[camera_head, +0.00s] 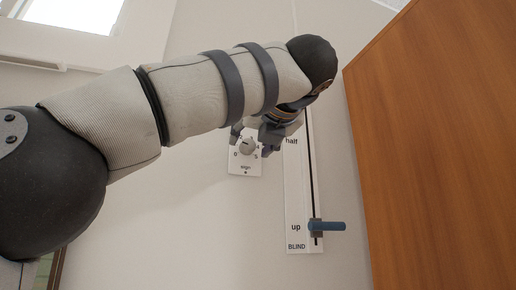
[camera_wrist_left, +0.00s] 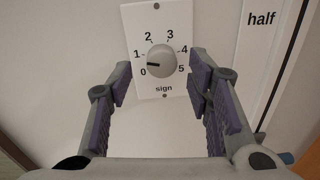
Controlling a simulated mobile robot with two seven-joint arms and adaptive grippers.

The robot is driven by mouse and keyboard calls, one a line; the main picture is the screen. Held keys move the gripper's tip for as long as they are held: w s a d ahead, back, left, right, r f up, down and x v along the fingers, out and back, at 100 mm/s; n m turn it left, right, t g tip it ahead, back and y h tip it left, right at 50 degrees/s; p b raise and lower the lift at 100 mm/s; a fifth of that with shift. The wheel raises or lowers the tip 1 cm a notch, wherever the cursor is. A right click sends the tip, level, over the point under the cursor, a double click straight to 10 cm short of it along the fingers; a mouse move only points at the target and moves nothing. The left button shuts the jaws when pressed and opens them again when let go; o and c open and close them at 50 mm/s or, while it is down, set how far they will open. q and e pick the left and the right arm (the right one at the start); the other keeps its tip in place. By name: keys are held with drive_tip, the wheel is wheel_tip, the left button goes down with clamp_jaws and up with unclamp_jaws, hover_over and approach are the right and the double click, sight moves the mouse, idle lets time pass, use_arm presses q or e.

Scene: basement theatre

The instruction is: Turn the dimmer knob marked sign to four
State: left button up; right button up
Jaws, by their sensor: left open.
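The dimmer knob (camera_wrist_left: 161,60) is a round grey-white knob on a white plate (camera_wrist_left: 179,87) labelled "sign", with a dial from 0 to 5. In the left wrist view its dark pointer line points left, between 0 and 1. The knob (camera_head: 247,147) also shows in the head view, partly bordered by the fingers. My left gripper (camera_wrist_left: 160,76) is open, its purple-padded fingers apart to the left and right of the knob, with nothing between them touching it visibly. In the head view the left gripper (camera_head: 252,138) is partly hidden behind its wrist. My right gripper is out of view.
A blind slider panel (camera_head: 297,200) marked "half" and "up" is just right of the dial, with a blue handle (camera_head: 328,226) at "up". A wooden panel (camera_head: 440,140) stands farther right. The wall below the dial is clear.

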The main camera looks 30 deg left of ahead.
use_arm(q)
drive_tip(key=shift+x, duration=1)
drive_tip(key=shift+d, duration=0.1)
clamp_jaws()
